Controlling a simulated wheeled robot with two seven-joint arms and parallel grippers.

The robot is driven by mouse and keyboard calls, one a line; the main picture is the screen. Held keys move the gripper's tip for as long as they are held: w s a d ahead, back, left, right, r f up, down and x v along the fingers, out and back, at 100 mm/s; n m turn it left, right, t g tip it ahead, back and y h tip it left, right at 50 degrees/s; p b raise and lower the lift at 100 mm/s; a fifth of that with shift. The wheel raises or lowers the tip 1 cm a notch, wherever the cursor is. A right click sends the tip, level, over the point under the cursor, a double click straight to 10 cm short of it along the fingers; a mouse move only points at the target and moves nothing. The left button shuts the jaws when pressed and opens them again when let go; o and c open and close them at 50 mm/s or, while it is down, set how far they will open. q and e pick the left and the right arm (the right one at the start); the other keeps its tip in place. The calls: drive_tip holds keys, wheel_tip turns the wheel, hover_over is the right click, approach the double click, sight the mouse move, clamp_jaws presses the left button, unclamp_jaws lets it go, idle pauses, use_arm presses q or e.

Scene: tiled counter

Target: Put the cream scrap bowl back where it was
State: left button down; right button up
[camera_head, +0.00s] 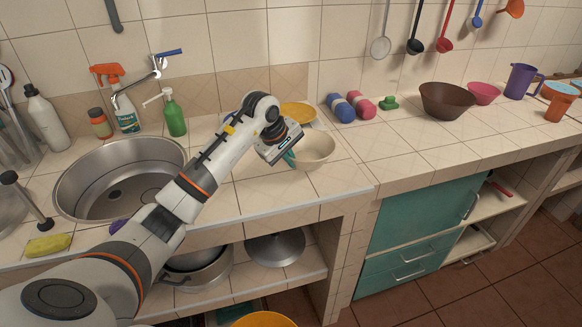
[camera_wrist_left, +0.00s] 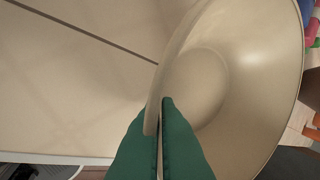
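The cream scrap bowl (camera_head: 316,149) is on or just above the tiled counter, right of the sink, close to the step up to the higher counter; I cannot tell whether it touches the tiles. My left gripper (camera_head: 287,157) is at the bowl's left side. In the left wrist view, the green fingers (camera_wrist_left: 160,135) are close together with the wall of the cream scrap bowl (camera_wrist_left: 235,90) pinched between them, one finger inside and one outside. The bowl looks empty. My right gripper is not in view.
A yellow bowl (camera_head: 298,111) stands behind the cream bowl. Blue and pink rolls (camera_head: 342,108) and a brown bowl (camera_head: 446,99) stand on the higher counter. The sink (camera_head: 75,190) is at the left, with bottles behind it. Tiles in front of the cream bowl are clear.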

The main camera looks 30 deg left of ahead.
use_arm(q)
wheel_tip(320, 180, down, 3)
drive_tip(key=shift+f+p, duration=0.1)
drive_tip(key=shift+p, duration=0.2)
drive_tip(key=shift+f, duration=0.1)
drive_tip(key=shift+f+b, duration=0.1)
drive_tip(key=shift+b, duration=0.2)
drive_tip(key=c, duration=1.7)
unclamp_jaws()
